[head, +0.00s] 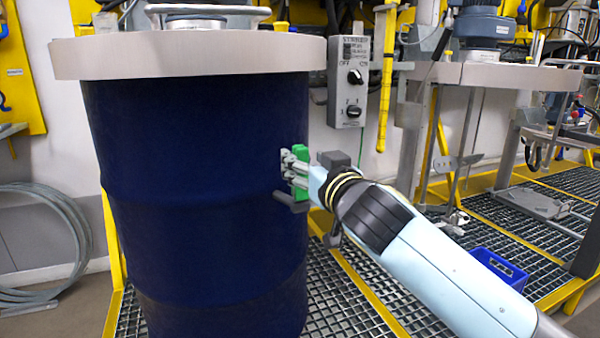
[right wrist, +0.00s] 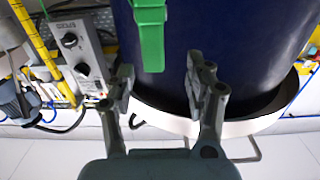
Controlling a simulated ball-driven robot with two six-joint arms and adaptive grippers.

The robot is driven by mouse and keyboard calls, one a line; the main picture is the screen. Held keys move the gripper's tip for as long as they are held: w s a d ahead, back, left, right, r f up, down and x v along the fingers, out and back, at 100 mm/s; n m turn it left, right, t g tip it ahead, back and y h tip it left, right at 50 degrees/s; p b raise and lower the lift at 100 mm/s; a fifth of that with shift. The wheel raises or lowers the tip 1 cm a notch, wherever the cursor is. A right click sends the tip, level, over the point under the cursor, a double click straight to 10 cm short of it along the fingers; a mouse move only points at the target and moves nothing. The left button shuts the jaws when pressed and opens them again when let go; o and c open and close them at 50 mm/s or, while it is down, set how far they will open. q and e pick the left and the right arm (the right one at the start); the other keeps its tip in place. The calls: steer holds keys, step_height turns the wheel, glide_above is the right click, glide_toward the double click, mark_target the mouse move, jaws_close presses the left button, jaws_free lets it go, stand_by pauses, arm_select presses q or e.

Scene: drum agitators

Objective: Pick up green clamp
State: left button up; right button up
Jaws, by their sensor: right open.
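The green clamp (head: 301,153) is upright at the right side of the dark blue drum (head: 200,190). In the right wrist view the green clamp (right wrist: 150,38) lies ahead of the fingertips, in line with the gap between them, against the drum (right wrist: 220,30). My right gripper (head: 294,168) reaches in from the right, its fingers overlapping the clamp in the head view and hiding part of it. In the right wrist view my right gripper (right wrist: 160,78) is open, with nothing between its fingers. My left gripper is not in view.
A grey control box (head: 351,80) with two black knobs hangs on the wall behind. The drum has a broad pale rim (head: 190,55). A blue crate (head: 499,265) sits on the grating at right. Coiled cable (head: 75,245) leans at the left wall.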

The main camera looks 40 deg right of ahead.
mark_target(303, 155)
steer(key=x, duration=0.5)
steer(key=shift+w+d, duration=0.15)
steer(key=shift+d, duration=0.25)
jaws_close()
